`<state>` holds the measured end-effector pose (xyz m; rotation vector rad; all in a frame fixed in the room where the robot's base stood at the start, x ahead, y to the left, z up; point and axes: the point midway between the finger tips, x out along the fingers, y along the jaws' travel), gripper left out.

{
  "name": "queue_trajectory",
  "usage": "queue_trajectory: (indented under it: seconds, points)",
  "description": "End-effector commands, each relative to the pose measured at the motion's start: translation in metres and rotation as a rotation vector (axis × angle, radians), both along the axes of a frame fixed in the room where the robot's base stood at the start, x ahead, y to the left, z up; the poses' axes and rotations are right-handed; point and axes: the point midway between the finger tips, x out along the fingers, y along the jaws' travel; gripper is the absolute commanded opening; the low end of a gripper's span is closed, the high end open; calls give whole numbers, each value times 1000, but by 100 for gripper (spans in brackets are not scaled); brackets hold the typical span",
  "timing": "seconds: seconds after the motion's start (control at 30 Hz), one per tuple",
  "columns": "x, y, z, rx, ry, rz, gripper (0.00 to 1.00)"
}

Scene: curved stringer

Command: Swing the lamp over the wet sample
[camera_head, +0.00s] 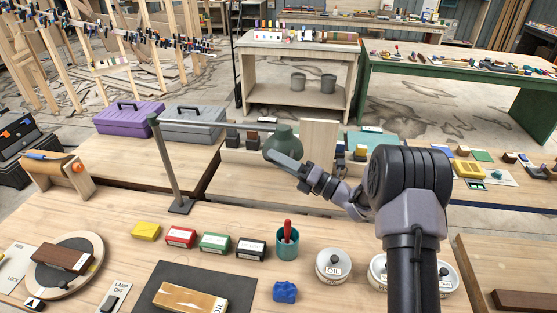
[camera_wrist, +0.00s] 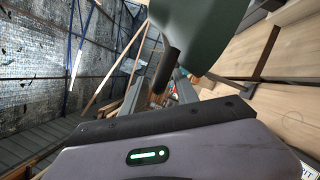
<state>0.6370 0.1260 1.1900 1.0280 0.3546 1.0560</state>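The desk lamp has a grey post (camera_head: 168,165), a long horizontal arm (camera_head: 205,124) and a dark green shade (camera_head: 284,137). The shade hangs at the bench's back edge; it fills the top of the wrist view (camera_wrist: 200,28). My gripper (camera_head: 283,163) is at the shade's lower side. In the wrist view a dark rod (camera_wrist: 165,70) reaches from the shade toward the space between my fingers (camera_wrist: 160,92), which look apart. Contact is unclear. A wooden sample marked OIL (camera_head: 190,299) lies on a dark mat. A brown block (camera_head: 62,258) sits on a round plate. I cannot tell which is wet.
Yellow, red, green and black blocks, a teal cup (camera_head: 287,244) with a red-handled tool, a blue lump (camera_head: 285,292) and an OIL tin (camera_head: 333,265) stand on the bench. Toolboxes (camera_head: 128,116) are behind.

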Motion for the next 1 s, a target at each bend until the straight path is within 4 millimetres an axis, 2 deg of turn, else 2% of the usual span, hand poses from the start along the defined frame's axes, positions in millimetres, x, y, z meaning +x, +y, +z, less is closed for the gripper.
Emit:
queue_trajectory:
  seconds: [0.13,0.17,0.33,1.0]
  points:
    - [0,0,0,0,0,0,36]
    - [0,0,0,0,0,0,32]
    - [0,0,0,0,0,0,0]
    - [0,0,0,0,0,0,0]
